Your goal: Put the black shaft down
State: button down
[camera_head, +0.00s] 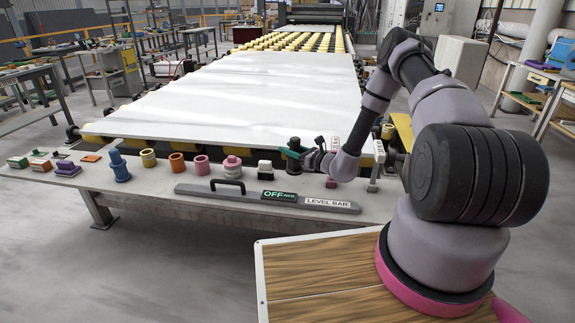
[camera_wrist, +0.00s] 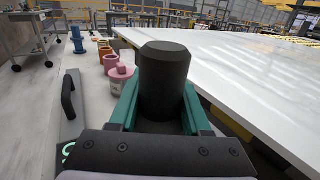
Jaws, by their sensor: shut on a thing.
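The black shaft (camera_wrist: 163,75) is a dark cylinder with a bevelled top, seen large in the wrist view. It stands between the two green fingers of my gripper (camera_wrist: 162,112), which is shut on it. In the head view my gripper (camera_head: 294,155) is at the right part of the bench, close to the front edge of the white slab.
The white slab (camera_head: 240,95) lies behind the bench. A level bar (camera_head: 265,197) with a handle lies along the front. A pink stepped part (camera_head: 232,167) and a white-and-black block (camera_head: 265,167) stand left of my gripper. Several coloured rings and a blue spool (camera_head: 119,165) stand further left.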

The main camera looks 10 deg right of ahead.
aim_at(290, 164)
jog(key=shift+f, duration=3.4)
jog(key=shift+f, duration=0.1)
jog(key=shift+c, duration=1.8)
grip_release()
jog(key=v, duration=1.2)
jog(key=shift+s+d, duration=0.15)
